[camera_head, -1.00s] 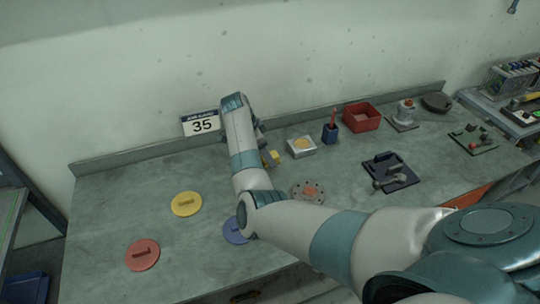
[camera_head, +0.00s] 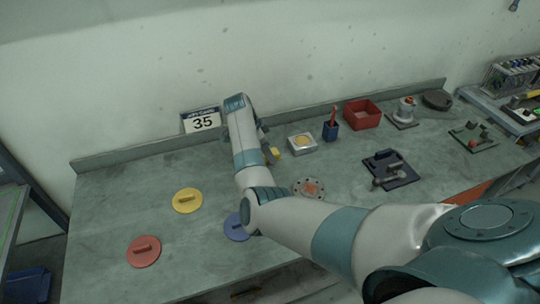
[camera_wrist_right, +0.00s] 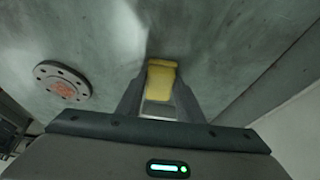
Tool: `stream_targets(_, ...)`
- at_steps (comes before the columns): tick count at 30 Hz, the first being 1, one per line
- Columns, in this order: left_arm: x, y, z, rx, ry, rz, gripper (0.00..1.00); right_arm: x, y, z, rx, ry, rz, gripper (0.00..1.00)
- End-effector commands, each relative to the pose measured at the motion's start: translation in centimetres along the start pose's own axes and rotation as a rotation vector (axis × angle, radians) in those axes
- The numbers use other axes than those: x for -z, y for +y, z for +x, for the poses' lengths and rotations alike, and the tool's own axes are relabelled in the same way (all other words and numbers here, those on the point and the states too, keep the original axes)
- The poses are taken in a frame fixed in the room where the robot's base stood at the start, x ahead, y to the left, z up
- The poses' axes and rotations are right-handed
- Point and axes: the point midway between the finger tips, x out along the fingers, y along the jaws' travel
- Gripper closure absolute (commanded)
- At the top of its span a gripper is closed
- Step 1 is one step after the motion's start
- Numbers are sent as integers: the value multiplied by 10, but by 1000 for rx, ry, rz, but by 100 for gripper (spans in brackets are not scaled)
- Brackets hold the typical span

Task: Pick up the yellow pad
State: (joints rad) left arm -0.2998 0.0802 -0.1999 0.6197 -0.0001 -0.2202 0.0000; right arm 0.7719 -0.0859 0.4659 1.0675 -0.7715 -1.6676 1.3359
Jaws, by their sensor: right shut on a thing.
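A small yellow block, which I take as the yellow pad (camera_head: 272,155), shows beside my right forearm near the middle of the bench. My right gripper (camera_wrist_right: 160,82) is shut on the yellow pad, which also shows between its fingers in the right wrist view (camera_wrist_right: 161,68). Whether the pad touches the bench I cannot tell. In the head view my right arm hides most of this gripper. My left gripper is not in view.
Yellow (camera_head: 187,200), red (camera_head: 144,251) and blue (camera_head: 236,227) discs with handles lie on the bench (camera_head: 110,205). A round flange (camera_head: 309,188) lies right of my forearm. A silver box (camera_head: 302,144), blue holder (camera_head: 330,132) and red bin (camera_head: 362,114) stand behind.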

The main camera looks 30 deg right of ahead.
Motion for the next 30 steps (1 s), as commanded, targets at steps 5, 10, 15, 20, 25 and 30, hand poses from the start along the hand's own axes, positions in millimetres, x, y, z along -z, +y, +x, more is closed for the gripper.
stream_targets(5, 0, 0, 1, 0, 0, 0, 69, 0, 0, -1, 1, 0, 0, 88)
stream_targets(10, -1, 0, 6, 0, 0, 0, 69, 4, -1, -8, 3, 1, 2, 88)
stream_targets(15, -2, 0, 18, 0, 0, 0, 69, 11, -2, -26, 6, 1, 3, 88)
stream_targets(20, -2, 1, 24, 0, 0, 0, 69, 22, 9, -40, 3, 1, 3, 88)
stream_targets(25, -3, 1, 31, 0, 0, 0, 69, 37, 30, -48, 3, 1, 3, 88)
stream_targets(30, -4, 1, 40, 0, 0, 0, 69, 54, 53, -58, 3, 2, 4, 88)
